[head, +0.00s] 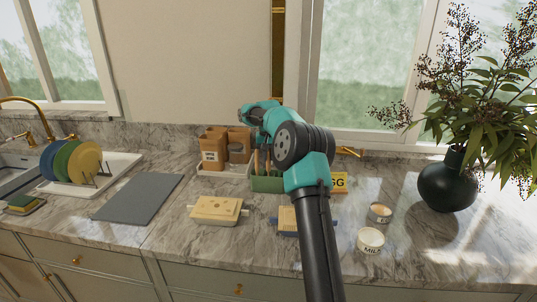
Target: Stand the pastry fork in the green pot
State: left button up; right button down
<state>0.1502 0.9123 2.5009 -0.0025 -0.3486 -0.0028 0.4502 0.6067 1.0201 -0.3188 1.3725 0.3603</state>
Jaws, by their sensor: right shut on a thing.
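The green pot (267,184) stands on the counter near the middle, partly behind my right arm. Thin brown upright things (257,160) show at its opening. My right gripper (258,140) is above the pot, largely hidden by its own wrist. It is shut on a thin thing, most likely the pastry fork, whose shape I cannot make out. I cannot tell whether its lower end is inside the pot. My left gripper is not in view.
Brown containers (212,148) stand in a tray left of the pot. A cream lidded dish (216,209) and a blue-based one (287,221) are in front. A grey board (138,198) lies left.

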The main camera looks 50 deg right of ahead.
dwell(0.4)
jog(key=c, duration=1)
grip_release()
jog(key=shift+o, duration=0.2)
